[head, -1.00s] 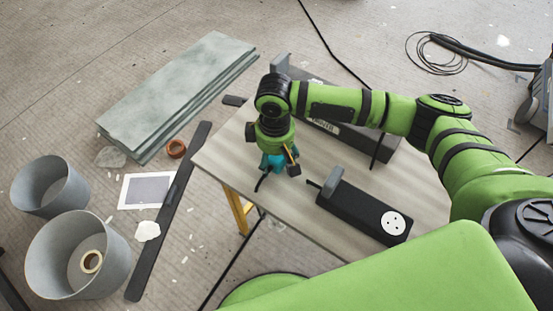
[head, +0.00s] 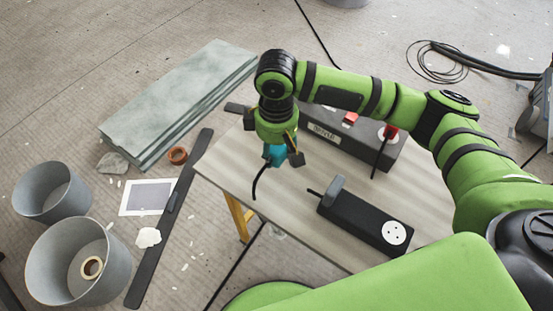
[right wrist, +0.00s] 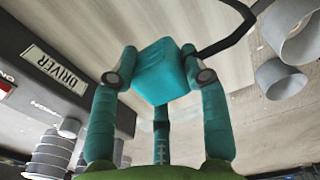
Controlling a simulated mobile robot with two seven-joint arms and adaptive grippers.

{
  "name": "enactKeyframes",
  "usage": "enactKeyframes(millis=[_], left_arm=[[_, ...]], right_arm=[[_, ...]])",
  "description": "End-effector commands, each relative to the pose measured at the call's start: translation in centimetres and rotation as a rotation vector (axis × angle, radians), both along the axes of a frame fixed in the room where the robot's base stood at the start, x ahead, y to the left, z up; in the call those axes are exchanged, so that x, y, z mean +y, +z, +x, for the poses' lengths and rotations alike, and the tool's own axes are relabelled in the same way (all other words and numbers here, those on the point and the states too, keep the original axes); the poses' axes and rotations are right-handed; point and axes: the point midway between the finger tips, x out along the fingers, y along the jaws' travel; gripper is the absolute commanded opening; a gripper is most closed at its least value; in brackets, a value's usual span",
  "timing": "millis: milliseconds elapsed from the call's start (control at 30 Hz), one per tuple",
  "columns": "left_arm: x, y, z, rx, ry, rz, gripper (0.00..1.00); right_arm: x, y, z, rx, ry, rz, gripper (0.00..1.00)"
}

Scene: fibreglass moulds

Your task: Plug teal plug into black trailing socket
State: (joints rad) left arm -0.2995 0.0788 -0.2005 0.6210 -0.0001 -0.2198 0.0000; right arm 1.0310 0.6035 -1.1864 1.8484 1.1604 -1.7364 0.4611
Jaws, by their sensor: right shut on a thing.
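The teal plug (head: 276,153) is held in my right gripper (head: 279,155), above the left part of the table. The right wrist view shows the teal plug (right wrist: 163,70) between the two fingers of the right gripper (right wrist: 160,75). Its black cord hangs down toward the left in the head view. The black trailing socket (head: 364,218) lies on the table to the right of the plug and nearer to me, with a white round outlet face (head: 395,232) at its near right end. The plug is apart from it. The plug's pins cannot be made out. My left gripper is not in view.
A grey box labelled DRIVER (head: 325,133) stands at the table's back, with a red plug (head: 391,131) and a cord at its right end. The wooden table (head: 240,180) is bare between box and socket. Buckets (head: 79,265) and boards (head: 180,100) are on the floor.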

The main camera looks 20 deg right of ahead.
Motion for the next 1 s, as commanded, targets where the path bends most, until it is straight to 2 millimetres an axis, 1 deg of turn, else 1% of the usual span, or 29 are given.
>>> enactKeyframes(millis=[33,100,200,300,667,767,1000], left_arm=[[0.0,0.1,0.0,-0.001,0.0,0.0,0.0],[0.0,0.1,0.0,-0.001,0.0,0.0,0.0],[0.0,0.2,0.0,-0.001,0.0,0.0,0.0],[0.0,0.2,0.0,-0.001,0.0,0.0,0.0],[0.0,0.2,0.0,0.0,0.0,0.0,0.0],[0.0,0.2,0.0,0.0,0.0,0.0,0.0],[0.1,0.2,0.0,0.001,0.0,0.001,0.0]], right_arm=[[0.0,1.0,0.1,-0.003,0.001,0.001,0.17],[0.0,1.9,0.1,-0.002,-0.001,0.001,0.17],[0.0,2.7,0.0,0.0,-0.001,0.0,0.17],[0.0,3.0,0.0,0.0,-0.001,0.0,0.17],[-0.1,3.1,-0.1,0.0,-0.013,0.0,0.17],[-1.0,3.8,-0.4,-0.004,-0.094,0.002,0.17],[-4.3,6.8,-3.0,-0.003,-0.47,0.003,0.17]])
